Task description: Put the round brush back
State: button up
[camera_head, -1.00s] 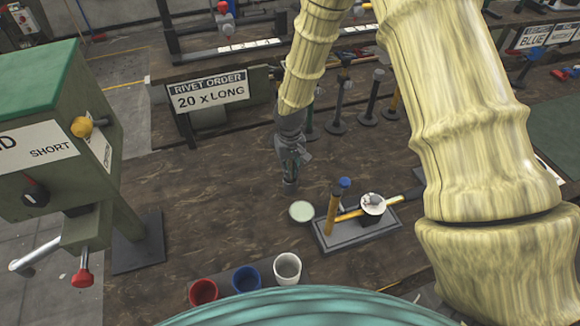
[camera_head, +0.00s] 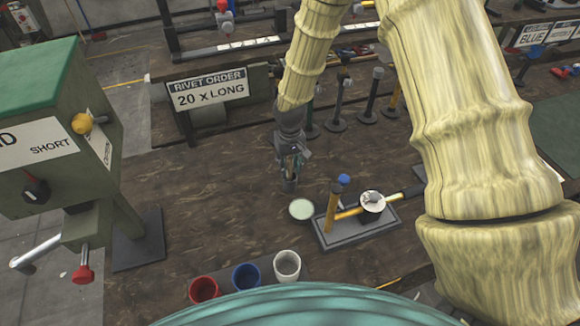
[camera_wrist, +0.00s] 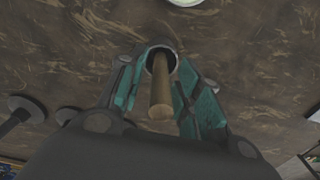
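My gripper (camera_head: 291,172) points down over the wooden bench in the head view. In the wrist view its teal fingers (camera_wrist: 158,95) are closed around the round brush (camera_wrist: 160,98). The brush shows a brown wooden handle pointing towards the camera and a dark round rim at its far end. In the head view a short dark grey end (camera_head: 290,186) shows below the fingers. I cannot tell whether it touches the bench. A round tin with a pale green top (camera_head: 301,209) stands just right of and nearer than the gripper.
Red (camera_head: 204,289), blue (camera_head: 246,277) and white (camera_head: 287,265) cups stand in front. A green press (camera_head: 50,130) is left. Several dark posts (camera_head: 337,105) stand behind. Bench left of my gripper is clear.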

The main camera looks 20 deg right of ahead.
jog(key=shift+r+b, duration=2)
jog(key=shift+r, duration=3.85)
